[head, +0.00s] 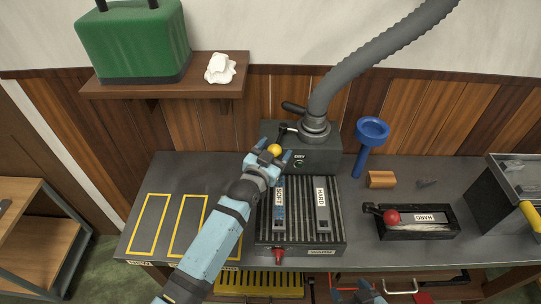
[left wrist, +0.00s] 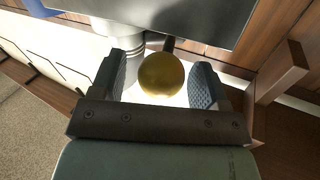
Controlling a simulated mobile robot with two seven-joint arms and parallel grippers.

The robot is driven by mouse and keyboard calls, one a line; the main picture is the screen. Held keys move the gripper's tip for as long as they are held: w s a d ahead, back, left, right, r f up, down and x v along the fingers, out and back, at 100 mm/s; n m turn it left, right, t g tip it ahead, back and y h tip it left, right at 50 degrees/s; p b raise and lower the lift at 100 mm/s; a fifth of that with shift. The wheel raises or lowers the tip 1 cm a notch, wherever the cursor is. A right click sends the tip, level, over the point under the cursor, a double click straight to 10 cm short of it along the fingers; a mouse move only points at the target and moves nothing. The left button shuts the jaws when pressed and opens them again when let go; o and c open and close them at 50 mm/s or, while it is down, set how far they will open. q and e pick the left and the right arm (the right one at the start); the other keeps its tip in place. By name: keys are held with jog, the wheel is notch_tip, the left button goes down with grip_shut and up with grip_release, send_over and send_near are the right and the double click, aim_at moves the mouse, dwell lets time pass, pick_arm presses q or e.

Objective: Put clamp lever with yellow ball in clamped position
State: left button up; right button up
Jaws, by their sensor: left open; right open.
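The clamp lever's yellow ball (head: 274,150) is at the front left of the dark machine block (head: 318,155) with the grey hose. In the head view, my left gripper (head: 272,156) is at the ball with its fingers open. In the left wrist view, the yellow ball (left wrist: 162,77) sits between the two open fingers of my left gripper (left wrist: 160,88), with a gap on each side. The dark lever arm (left wrist: 169,45) runs behind the ball. My right gripper (head: 357,293) is low at the bottom edge of the head view, open and away from the lever.
A ribbed bed (head: 299,218) holds plates marked SOFT and HARD. A blue funnel-like tool (head: 371,135) and a wooden block (head: 381,179) are on the bench (head: 173,173). A shelf (head: 165,91) overhangs the back left.

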pick_arm(q)
jog(key=b+v, duration=0.1)
jog(key=v, duration=1.2)
jog(key=shift+s, duration=0.35)
jog(key=shift+a, duration=0.15)
